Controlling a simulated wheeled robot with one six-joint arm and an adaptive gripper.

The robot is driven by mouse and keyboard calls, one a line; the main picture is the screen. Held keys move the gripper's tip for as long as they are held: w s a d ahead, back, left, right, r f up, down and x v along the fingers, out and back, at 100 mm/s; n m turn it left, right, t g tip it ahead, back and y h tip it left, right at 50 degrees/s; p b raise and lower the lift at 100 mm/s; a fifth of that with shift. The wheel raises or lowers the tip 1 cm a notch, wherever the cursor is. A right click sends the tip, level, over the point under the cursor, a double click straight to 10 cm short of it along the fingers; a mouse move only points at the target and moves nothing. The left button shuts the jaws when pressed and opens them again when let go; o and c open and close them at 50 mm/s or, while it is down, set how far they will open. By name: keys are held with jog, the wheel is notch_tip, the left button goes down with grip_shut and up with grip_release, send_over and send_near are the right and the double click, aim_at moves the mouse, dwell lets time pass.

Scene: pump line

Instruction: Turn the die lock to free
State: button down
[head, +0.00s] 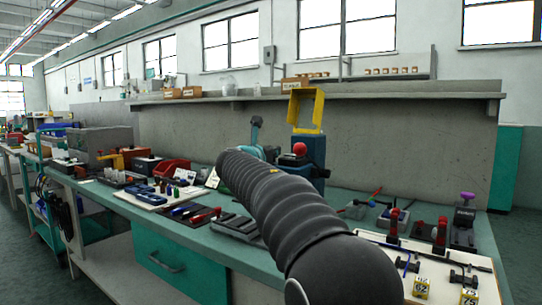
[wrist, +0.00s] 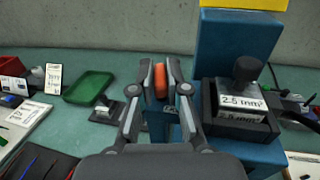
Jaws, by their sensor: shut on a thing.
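In the wrist view, my gripper (wrist: 161,72) has its two fingers closed in on an orange-red handle (wrist: 160,82), which looks to be the die lock's lever. The handle stands at the left side of the blue press (wrist: 236,45). The lock's free and locked marks cannot be read. In the head view, the blue press (head: 312,153) stands behind my arm, with a red ball on it; my arm hides the fingers.
A yellow frame (head: 305,108) tops the press. Tools and parts cover the bench on both sides. A concrete wall with a shelf (head: 320,91) stands behind.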

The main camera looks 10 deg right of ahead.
jog(key=shift+s+d+n+t+y+b, duration=0.1)
jog(key=shift+n+t+y+b, duration=0.2)
jog(key=shift+n+t+y, duration=0.65)
jog(key=shift+g+y, duration=0.25)
jog(key=shift+y, duration=0.2)
jog(key=shift+r, duration=0.1)
jog(key=c, duration=1.2)
grip_release()
jog(key=shift+o, duration=0.2)
jog(key=shift+s, duration=0.1)
jog(key=v, duration=1.1)
jog(key=shift+s, duration=0.35)
